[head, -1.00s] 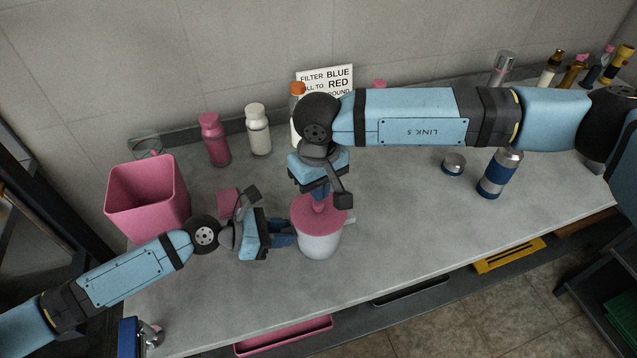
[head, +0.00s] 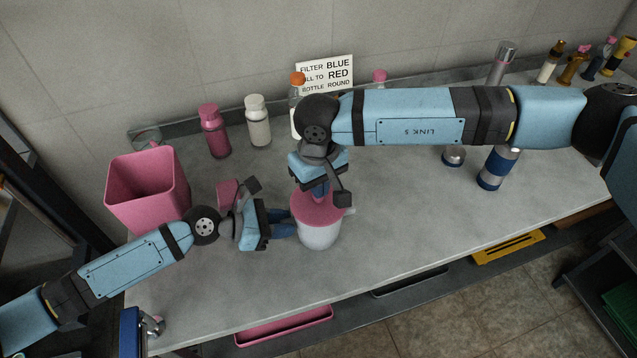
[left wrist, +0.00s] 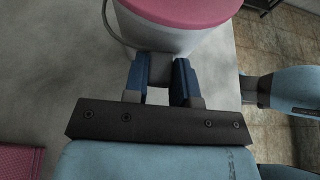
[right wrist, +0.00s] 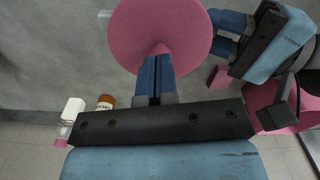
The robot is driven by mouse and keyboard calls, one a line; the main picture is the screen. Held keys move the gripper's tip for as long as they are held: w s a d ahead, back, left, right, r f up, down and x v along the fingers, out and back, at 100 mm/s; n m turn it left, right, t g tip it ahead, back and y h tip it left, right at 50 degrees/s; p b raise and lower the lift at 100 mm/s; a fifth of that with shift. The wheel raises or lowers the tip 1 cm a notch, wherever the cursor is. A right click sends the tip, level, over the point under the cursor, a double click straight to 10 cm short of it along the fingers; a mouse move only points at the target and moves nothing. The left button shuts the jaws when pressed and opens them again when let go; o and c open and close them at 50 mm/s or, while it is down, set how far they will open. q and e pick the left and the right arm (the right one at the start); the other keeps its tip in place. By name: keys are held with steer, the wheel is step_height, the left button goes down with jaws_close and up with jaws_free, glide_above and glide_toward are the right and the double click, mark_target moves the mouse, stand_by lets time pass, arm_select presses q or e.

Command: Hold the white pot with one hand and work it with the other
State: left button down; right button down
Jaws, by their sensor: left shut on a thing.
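The white pot (head: 319,236) with a pink lid (head: 318,210) stands upright on the grey counter. My left gripper (head: 291,225) is beside it on the left; in the left wrist view its fingers (left wrist: 160,75) are shut on a grey handle block (left wrist: 160,69) at the pot's side. My right gripper (head: 320,192) points down over the middle of the lid. In the right wrist view its fingers (right wrist: 157,65) look closed together, with their tips at the pink knob (right wrist: 160,48). The knob is mostly hidden by the fingers in the head view.
A pink bin (head: 148,190) stands left, with a small pink block (head: 228,192) beside my left wrist. Pink and white bottles (head: 258,121) and a sign (head: 326,74) line the back.

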steer(key=shift+r, duration=3.5)
arm_select(q)
steer(key=c, duration=0.8)
jaws_free()
steer(key=shift+c, duration=0.2)
